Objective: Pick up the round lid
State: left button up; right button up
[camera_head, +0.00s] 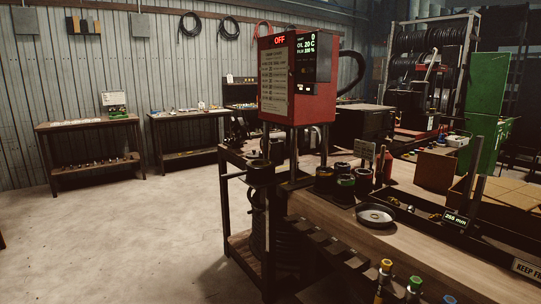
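A shallow round grey metal piece with a raised rim, which looks like the round lid (375,215), lies flat on the wooden workbench (345,228), near its front edge. Nothing covers it. Neither of my grippers shows in the head view.
The red crimper control box (296,78) reads OFF. A long dark tray (470,238) lies right of the lid. Several coloured-capped tools (385,268) stand at the front edge. Open floor (110,240) lies left.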

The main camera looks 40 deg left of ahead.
aim_at(254, 154)
jog(key=j+z, duration=0.25)
jog(key=j, duration=0.6)
jog(key=j+z, duration=0.3)
jog(key=j, duration=0.6)
jog(key=j+z, duration=0.1)
jog(key=j, duration=1.65)
jog(key=k, duration=0.05)
